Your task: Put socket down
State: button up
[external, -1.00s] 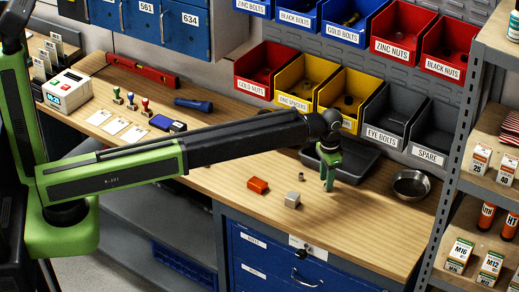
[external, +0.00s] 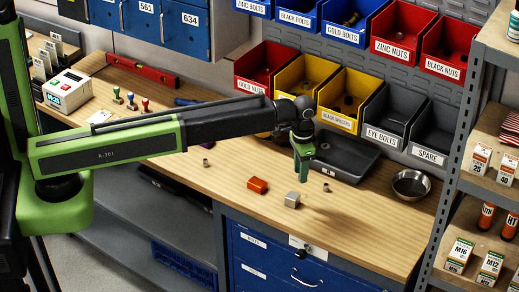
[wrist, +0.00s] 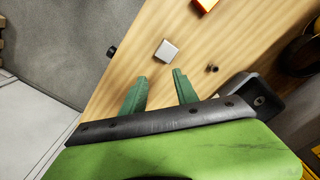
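A small dark metal socket (external: 326,187) stands on the wooden bench, just right of my gripper (external: 303,178) in the external view. My gripper points down over the bench; its height above the wood is hard to tell. In the wrist view my green fingers (wrist: 158,76) are apart, with nothing between them. A small dark piece like a socket (wrist: 212,68) shows there beyond the right finger; I cannot tell whether it is the same one. Another small socket-like piece (external: 206,162) stands farther left on the bench.
A grey metal block (external: 292,200) and an orange block (external: 257,186) lie just left of my gripper. A dark tray (external: 345,160) lies behind it, and a round metal bowl (external: 411,185) stands to the right. Shelving (external: 470,150) stands at right.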

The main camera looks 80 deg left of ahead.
jog(key=s+d, duration=0.4)
jog(key=s, duration=0.7)
jog(key=s+d+m, duration=0.1)
jog(key=s+d, duration=0.3)
jog(key=s, duration=0.8)
jog(key=shift+d, duration=0.15)
notch_tip(320, 180, down, 10)
jog(key=b, duration=0.9)
jog(key=shift+r+b, duration=0.15)
jog(key=shift+b, duration=0.2)
jog(key=shift+o, duration=0.4)
